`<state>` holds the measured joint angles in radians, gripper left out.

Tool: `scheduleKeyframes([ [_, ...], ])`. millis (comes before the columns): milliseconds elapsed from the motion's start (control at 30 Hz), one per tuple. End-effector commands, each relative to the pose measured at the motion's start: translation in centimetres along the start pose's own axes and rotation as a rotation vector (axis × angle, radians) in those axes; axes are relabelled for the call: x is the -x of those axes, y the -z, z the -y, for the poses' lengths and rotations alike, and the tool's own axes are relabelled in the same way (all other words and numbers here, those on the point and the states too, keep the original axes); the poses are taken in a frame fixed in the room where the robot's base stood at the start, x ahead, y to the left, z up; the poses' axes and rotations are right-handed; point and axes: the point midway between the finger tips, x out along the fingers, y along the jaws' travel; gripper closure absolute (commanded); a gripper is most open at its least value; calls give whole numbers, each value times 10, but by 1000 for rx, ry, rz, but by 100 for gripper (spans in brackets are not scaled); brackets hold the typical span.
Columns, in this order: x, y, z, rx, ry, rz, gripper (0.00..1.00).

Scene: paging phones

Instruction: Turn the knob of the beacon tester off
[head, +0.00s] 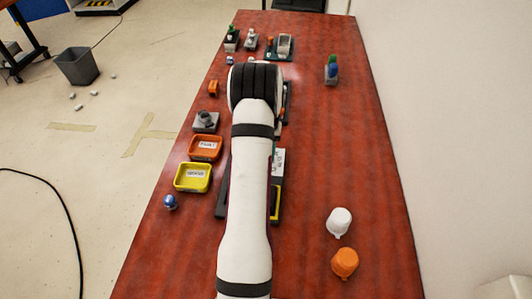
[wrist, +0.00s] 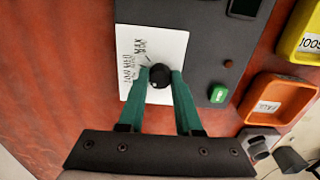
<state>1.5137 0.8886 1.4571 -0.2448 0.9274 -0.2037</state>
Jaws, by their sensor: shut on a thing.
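The black knob (wrist: 160,76) stands on a white label plate (wrist: 136,50) on a dark grey panel (wrist: 206,72), which I take to be the beacon tester. The plate's lettering seems to include MED and MAX. My gripper (wrist: 160,76) has its two teal fingertips on either side of the knob and is shut on it. The exact knob pointer angle is too small to read. In the head view my arm hides the gripper and knob; only edges of equipment, including a white part (head: 278,162), show beside it.
On the panel are a green button (wrist: 218,94) and a small brown round part (wrist: 228,63). An orange tray (head: 205,148) and a yellow tray (head: 193,177) stand left of my arm. The table's right side is mostly clear.

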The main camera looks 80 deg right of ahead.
Motion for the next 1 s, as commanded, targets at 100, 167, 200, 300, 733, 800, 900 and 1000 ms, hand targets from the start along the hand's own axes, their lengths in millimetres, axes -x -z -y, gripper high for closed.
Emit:
scheduleKeyframes([
  [100,0,-1,0,0,0,4,100],
  [167,0,-1,0,0,0,4,100],
  [200,0,-1,0,0,0,4,100],
  [300,0,-1,0,0,0,4,61],
  [733,1,0,0,0,0,1,37],
  [800,6,0,0,0,0,-1,37],
  [900,23,1,0,-1,0,-3,37],
  [1000,53,1,0,-1,0,-5,37],
])
